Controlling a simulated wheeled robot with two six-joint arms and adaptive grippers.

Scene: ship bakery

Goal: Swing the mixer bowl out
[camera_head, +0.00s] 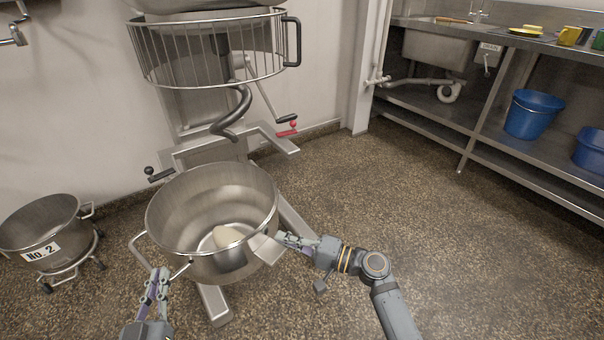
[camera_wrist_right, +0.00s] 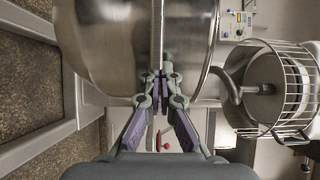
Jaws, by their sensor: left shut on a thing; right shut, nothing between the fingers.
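My left gripper (camera_head: 159,272) is shut on the bowl's left handle (camera_head: 138,245). My right gripper (camera_head: 284,238) is shut and empty at the bowl's right side, by a flat metal bracket (camera_head: 267,248). In the right wrist view its fingertips (camera_wrist_right: 158,82) are closed together close to the bowl wall (camera_wrist_right: 110,45); I cannot tell whether they touch.
A wire guard (camera_head: 160,60) surrounds the mixer head. A second bowl marked No. 2 (camera_head: 45,215) stands on a wheeled dolly at the left wall. Steel shelving (camera_head: 490,145) with blue buckets (camera_head: 533,115) is at the right. The speckled floor (camera_head: 390,210) between is clear.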

